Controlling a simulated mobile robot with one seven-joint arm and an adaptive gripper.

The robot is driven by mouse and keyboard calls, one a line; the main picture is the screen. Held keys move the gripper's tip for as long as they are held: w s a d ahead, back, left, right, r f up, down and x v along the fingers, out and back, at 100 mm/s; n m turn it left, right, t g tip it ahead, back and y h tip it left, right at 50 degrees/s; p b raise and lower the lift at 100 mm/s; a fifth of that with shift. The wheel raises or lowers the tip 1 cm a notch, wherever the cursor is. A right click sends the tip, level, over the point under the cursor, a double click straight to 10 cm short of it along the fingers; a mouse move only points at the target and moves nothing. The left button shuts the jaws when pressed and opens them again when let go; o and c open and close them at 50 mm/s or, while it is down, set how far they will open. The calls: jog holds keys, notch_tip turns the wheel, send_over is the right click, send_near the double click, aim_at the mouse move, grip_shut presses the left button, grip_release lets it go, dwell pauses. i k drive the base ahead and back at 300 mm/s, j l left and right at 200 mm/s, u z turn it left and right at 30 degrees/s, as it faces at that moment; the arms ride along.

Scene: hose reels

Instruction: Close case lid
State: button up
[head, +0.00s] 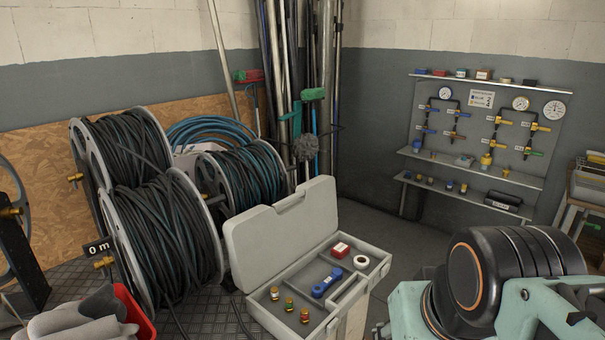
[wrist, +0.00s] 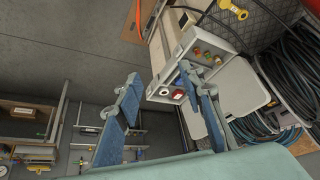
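A grey case (head: 345,305) stands open at the bottom centre of the head view, its lid (head: 285,233) raised and leaning back. Its tray holds small brass fittings (head: 289,303), a blue tool (head: 327,283), a red-and-white box (head: 340,250) and a white roll (head: 361,262). In the wrist view the case (wrist: 176,68) lies beyond my fingers, with the pale lid (wrist: 239,88) to its right. My gripper (wrist: 158,80) is open, with a wide gap between its fingers and nothing held. One finger overlaps part of the case in that view. The fingers are not visible in the head view.
Hose reels (head: 160,235) crowd the left, close to the lid. Grey gloves (head: 80,322) lie at the lower left. A gauge board (head: 490,125) with shelves hangs on the right wall. My arm fills the lower right. Open floor (head: 385,220) shows behind the case.

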aim_at(261, 241)
jog(key=i+l+u, duration=0.1)
jog(key=i+l, duration=0.4)
jog(key=i, duration=0.2)
jog(key=i+l+u, duration=0.1)
jog(key=i+l, duration=0.5)
jog(key=i, duration=0.1)
